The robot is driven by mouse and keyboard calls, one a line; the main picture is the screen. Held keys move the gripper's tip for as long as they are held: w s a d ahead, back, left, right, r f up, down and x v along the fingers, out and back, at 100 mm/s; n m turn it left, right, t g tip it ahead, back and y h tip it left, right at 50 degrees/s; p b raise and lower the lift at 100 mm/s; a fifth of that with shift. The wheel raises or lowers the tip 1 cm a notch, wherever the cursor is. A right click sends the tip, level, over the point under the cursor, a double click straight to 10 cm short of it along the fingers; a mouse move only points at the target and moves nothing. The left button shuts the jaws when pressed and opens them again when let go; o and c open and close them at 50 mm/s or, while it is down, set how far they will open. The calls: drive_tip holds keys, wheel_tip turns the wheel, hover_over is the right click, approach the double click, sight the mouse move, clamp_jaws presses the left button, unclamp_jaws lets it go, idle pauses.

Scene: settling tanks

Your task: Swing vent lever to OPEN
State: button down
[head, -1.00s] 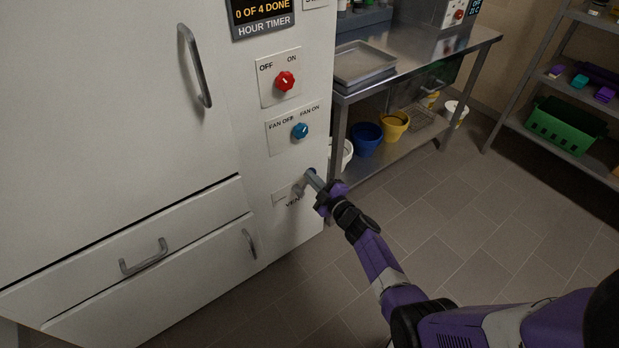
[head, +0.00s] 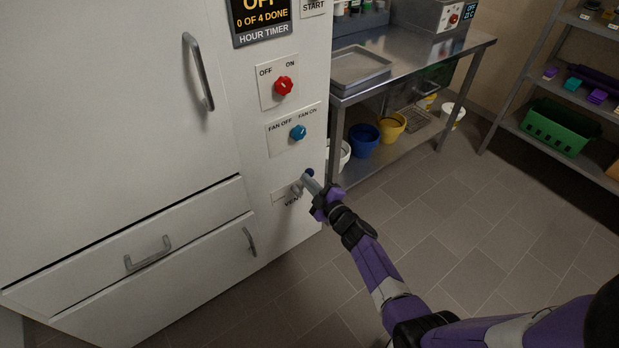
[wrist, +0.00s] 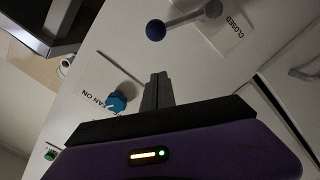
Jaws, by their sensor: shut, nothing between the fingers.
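The vent lever (head: 297,189) is a short grey lever low on the white cabinet front, on a plate marked VENT. The wrist view shows its grey rod (wrist: 185,20) ending in a dark blue ball (wrist: 155,30), with the word CLOSED on the plate (wrist: 232,32) near the pivot end. In the head view the ball (head: 309,172) sits up and right of the pivot. My gripper (head: 307,178) is at the ball in the head view. In the wrist view the shut, empty fingers (wrist: 159,76) point toward the lever, with a gap below the ball in the picture.
Above the lever are a blue fan knob (head: 298,132) and a red off/on knob (head: 284,86). Cabinet handles (head: 148,254) stick out at left. A steel table (head: 400,58) stands close at right. The tiled floor (head: 430,220) is clear.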

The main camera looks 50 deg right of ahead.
drive_tip(key=p+v, duration=0.1)
drive_tip(key=v, duration=0.7)
drive_tip(key=shift+w+f, duration=0.1)
